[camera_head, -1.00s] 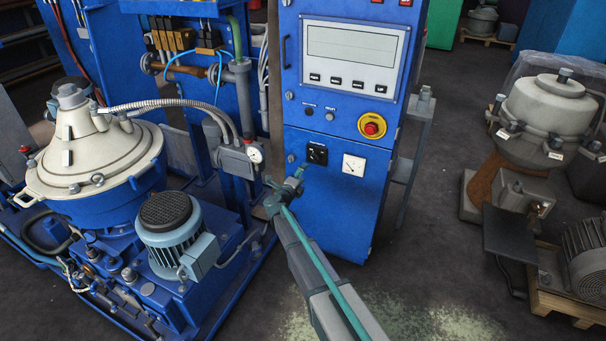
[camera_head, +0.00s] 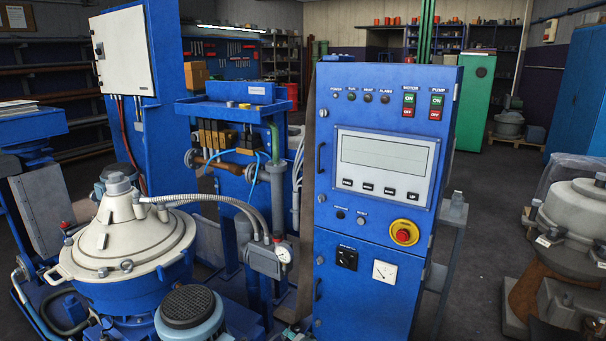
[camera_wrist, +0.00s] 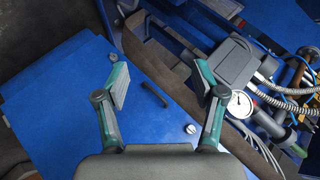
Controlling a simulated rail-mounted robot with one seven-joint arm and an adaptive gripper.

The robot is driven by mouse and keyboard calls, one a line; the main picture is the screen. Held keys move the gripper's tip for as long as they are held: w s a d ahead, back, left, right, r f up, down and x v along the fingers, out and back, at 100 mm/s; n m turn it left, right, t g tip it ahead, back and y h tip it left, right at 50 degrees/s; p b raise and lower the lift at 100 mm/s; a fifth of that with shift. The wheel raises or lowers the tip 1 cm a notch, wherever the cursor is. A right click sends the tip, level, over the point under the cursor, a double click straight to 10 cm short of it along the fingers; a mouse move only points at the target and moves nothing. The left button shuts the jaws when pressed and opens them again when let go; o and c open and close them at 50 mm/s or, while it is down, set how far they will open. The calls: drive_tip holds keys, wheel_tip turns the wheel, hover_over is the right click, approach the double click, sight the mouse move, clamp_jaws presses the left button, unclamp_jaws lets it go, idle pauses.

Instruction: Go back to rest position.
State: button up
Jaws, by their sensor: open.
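My gripper (camera_wrist: 160,80) shows in the wrist view with its two green-and-grey fingers wide apart and nothing between them. Behind the fingers is the blue control cabinet (camera_wrist: 60,105), with a dark handle (camera_wrist: 153,95) and a small round knob (camera_wrist: 190,129). In the head view the same cabinet (camera_head: 335,215) stands upright at centre right, with a display, a red emergency button (camera_head: 403,233), a black rotary switch (camera_head: 346,258) and a white dial (camera_head: 384,271). The distance from fingers to cabinet is hard to tell.
A separator with a pale domed lid (camera_head: 128,235) and a motor (camera_head: 190,310) stand at left. A grey box with a gauge (camera_wrist: 240,104) and hoses lies right of my fingers. Another machine (camera_head: 575,225) stands at right. Dark floor (camera_head: 480,270) lies open between.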

drive_tip(key=s+d+f+n+g, duration=0.2)
drive_tip(key=s+f+g, duration=0.15)
drive_tip(key=s, duration=0.55)
drive_tip(key=s+d+f+n+g+h, duration=0.1)
drive_tip(key=s+d+f+n+g, duration=0.2)
drive_tip(key=s, duration=0.6)
drive_tip(key=s+d+f+n+g, duration=0.1)
drive_tip(key=s+d+f+g, duration=0.1)
drive_tip(key=s+f, duration=0.5)
drive_tip(key=s+d+r+g+h+p, duration=0.1)
drive_tip(key=s+d+g, duration=0.3)
drive_tip(key=s, duration=1.3)
drive_tip(key=s+d+n+g+h, duration=0.1)
drive_tip(key=s+d+g, duration=0.3)
drive_tip(key=s+d, duration=0.5)
drive_tip(key=s+h, duration=0.1)
drive_tip(key=s, duration=0.7)
drive_tip(key=shift+s+r+h+p, duration=0.25)
drive_tip(key=shift+r+h+p, duration=0.05)
drive_tip(key=shift+r+p, duration=0.1)
